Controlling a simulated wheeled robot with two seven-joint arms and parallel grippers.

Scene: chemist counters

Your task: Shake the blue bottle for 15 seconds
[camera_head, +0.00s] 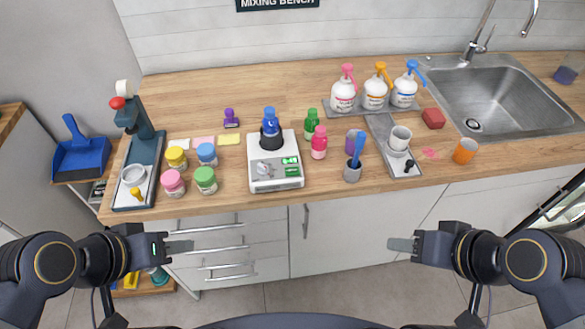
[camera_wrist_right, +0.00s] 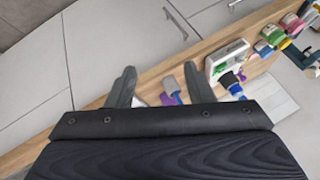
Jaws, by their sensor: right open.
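The blue bottle (camera_head: 270,122) stands upright in the black holder on top of a white mixer (camera_head: 274,186) with green buttons, near the middle of the counter. The mixer also shows in the right wrist view (camera_wrist_right: 229,58). My left gripper (camera_head: 180,246) is in front of the drawers, left of and well short of the bottle. Its fingers are seen edge-on, so its opening is unclear. My right gripper (camera_head: 402,244) is in front of the counter, right of the bottle and apart from it. Its fingers are spread and empty in the right wrist view (camera_wrist_right: 158,84).
Several lidded jars (camera_head: 205,180) stand left of the mixer. Pump bottles (camera_head: 374,92) are behind, near the sink (camera_head: 500,98). The counter's front edge lies between my grippers and the objects.

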